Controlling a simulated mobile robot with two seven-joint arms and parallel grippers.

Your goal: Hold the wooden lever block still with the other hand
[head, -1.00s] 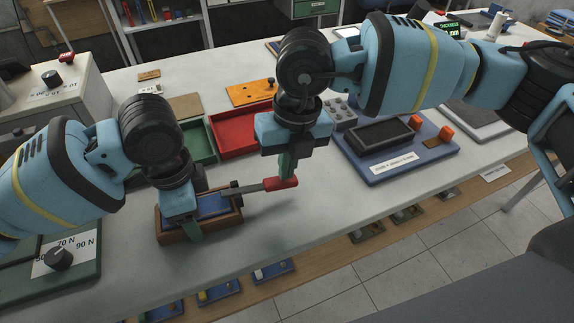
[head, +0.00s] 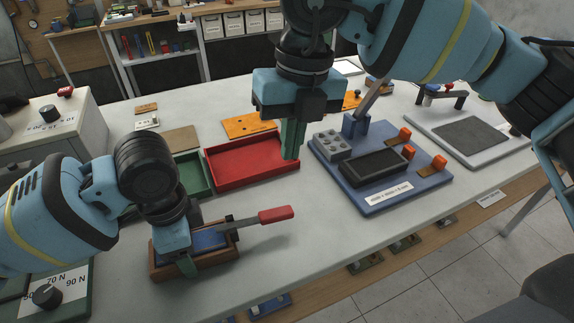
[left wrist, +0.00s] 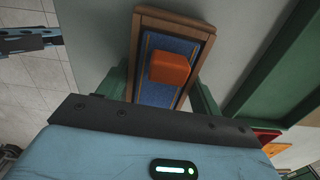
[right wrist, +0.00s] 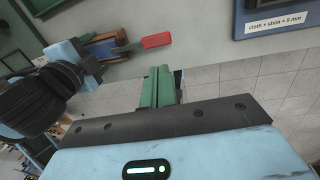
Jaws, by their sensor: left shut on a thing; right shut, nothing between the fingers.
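The wooden lever block (head: 157,272) has a brown wooden frame and a blue top (left wrist: 150,95). It sits on the white table at the lower left. An orange block (left wrist: 170,70) shows on its blue top in the left wrist view. A grey lever with a red handle (head: 276,214) sticks out to its right. My left gripper (head: 188,262) is shut on the lever block, its green fingers at the long sides. My right gripper (head: 292,142) is shut and empty, raised above and apart from the red handle, which also shows in the right wrist view (right wrist: 156,41).
A red tray (head: 255,168) and a green tray (head: 195,172) lie behind the lever block. A blue board (head: 375,200) with a dark pad stands to the right. A grey box with a dial (head: 48,113) stands at the left. The table right of the handle is clear.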

